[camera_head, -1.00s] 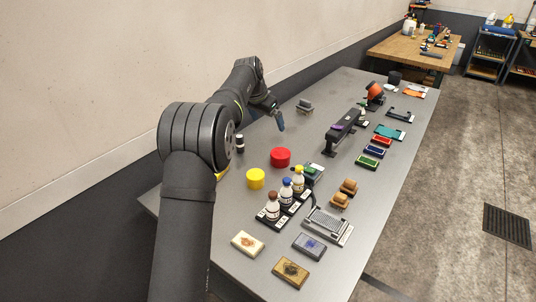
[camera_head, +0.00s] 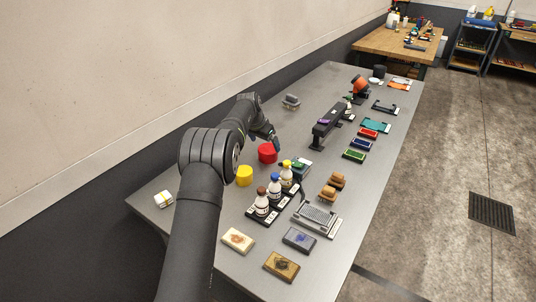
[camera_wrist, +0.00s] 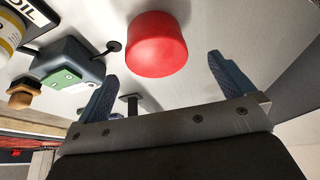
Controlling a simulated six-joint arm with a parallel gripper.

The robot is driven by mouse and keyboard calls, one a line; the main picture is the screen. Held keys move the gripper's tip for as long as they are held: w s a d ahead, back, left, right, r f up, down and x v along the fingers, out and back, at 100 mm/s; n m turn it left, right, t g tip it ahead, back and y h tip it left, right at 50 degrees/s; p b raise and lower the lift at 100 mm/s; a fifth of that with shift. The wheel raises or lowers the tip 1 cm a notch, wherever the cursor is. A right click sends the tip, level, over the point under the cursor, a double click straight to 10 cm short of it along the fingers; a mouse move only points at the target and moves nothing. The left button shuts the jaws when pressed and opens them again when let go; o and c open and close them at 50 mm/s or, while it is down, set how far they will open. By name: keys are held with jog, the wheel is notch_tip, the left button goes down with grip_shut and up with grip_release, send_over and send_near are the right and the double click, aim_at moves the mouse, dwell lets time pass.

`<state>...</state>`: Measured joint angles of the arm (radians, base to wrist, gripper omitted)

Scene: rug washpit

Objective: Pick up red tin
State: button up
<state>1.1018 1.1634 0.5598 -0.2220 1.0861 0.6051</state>
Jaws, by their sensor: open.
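The red tin (camera_head: 267,153) is a short round cylinder standing on the grey table, just behind and right of the yellow tin. In the wrist view the red tin (camera_wrist: 157,44) is above and between the two blue fingertips, beyond them and not touched. My gripper (camera_wrist: 160,85) is open and empty, its fingers spread on either side of the tin's line.
A yellow tin (camera_head: 244,175) stands close in front of the red tin. A blue-grey device (camera_head: 297,167) and a rack of capped bottles (camera_head: 274,190) stand to the right. A black stand (camera_head: 325,128) is farther back. Table space behind the red tin is clear.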

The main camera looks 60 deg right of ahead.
aim_at(267, 148)
jog(key=x, duration=0.5)
jog(key=shift+s+a, duration=0.1)
jog(key=shift+a, duration=0.1)
jog(key=c, duration=1.1)
jog(key=shift+r, duration=0.15)
